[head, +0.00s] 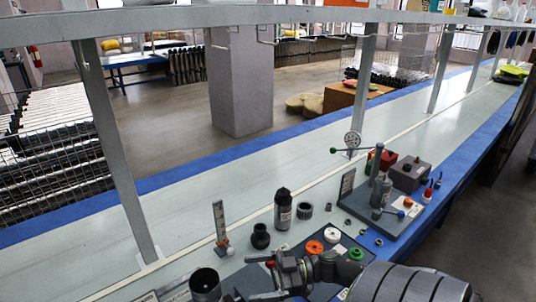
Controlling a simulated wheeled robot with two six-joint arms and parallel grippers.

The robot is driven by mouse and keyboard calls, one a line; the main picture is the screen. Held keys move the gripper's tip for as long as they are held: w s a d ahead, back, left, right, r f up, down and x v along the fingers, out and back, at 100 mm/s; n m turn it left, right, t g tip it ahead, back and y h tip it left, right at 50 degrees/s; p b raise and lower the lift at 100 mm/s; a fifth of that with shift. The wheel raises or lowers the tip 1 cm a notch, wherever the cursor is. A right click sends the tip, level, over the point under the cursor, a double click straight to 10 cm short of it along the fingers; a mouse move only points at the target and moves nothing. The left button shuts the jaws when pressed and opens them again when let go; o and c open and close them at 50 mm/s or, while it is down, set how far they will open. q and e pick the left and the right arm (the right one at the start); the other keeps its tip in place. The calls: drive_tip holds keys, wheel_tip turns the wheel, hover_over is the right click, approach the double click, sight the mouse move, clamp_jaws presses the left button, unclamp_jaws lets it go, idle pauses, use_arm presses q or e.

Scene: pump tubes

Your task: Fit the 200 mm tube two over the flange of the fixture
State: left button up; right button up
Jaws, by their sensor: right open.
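My right gripper (262,277) reaches in from the bottom right, low over the near bench. Its two fingers point left and stand apart, with nothing seen between them. A dark upright tube (206,287) with an open top stands left of it, cut by the bottom edge. A black bottle-shaped cylinder (283,211) stands farther back. A fixture with a grey upright cylinder (381,190) stands on a dark base plate (393,223) at right. I cannot tell which cylinder is tube two, and no flange reads clearly. My left gripper is not in view.
A short black flared part (261,237), a toothed ring (305,211) and an upright scale (220,222) stand nearby. Orange (314,247) and green (356,254) discs lie beside my arm. A grey box (411,176) stands at right.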

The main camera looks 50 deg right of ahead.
drive_tip(key=v, duration=0.2)
drive_tip(key=shift+s+d, duration=0.2)
idle(1.1)
